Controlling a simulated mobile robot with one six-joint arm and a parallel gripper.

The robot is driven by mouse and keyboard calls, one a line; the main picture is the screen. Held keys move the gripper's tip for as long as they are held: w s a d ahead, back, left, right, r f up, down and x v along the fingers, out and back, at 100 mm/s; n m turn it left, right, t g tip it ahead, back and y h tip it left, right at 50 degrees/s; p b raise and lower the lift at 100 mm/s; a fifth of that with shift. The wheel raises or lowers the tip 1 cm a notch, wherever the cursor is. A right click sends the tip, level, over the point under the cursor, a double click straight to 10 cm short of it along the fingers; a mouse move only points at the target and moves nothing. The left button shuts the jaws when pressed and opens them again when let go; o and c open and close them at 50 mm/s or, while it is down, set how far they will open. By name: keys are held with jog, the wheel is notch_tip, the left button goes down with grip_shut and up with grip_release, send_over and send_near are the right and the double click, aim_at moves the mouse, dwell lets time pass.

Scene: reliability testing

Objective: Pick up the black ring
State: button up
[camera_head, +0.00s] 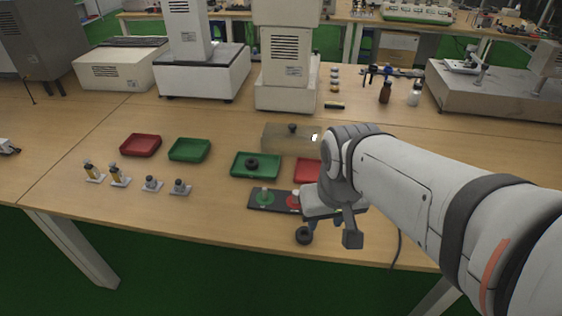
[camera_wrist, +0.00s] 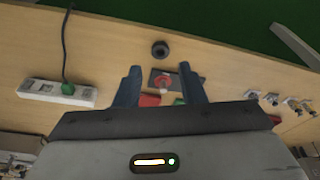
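A black ring (camera_head: 304,235) lies on the wooden table near its front edge, just in front of the dark button panel. It also shows in the wrist view (camera_wrist: 160,49), beyond my fingertips and roughly centred between them. A second black ring (camera_head: 252,164) sits in the green tray (camera_head: 236,172) in the middle of the table. My gripper (camera_head: 332,226) is just right of the front ring in the head view. In the wrist view my gripper (camera_wrist: 159,68) has its two fingers wide apart with nothing gripped. The exact height above the table is hard to tell.
The button panel (camera_head: 265,207) has a green and a red button; my arm hides its right end. A red tray (camera_head: 307,170) is partly hidden. A white power strip (camera_wrist: 57,93) with a cable lies in the wrist view.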

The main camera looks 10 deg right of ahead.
jog(key=shift+o, duration=1.4)
jog(key=shift+w+f, duration=0.2)
jog(key=shift+w, duration=0.1)
jog(key=o, duration=0.5)
jog(key=shift+g, duration=0.5)
jog(key=w+f, duration=0.2)
jog(key=w, duration=0.1)
jog(key=w+d+f, duration=0.1)
jog(key=w+f, duration=0.1)
jog(key=shift+w+b, duration=0.1)
jog(key=shift+b, duration=0.3)
jog(key=shift+c, duration=0.2)
jog(key=g+b, duration=0.1)
jog(key=g, duration=0.1)
send_over(304, 236)
notch_tip(304, 236, down, 12)
jog(key=shift+f, duration=3.95)
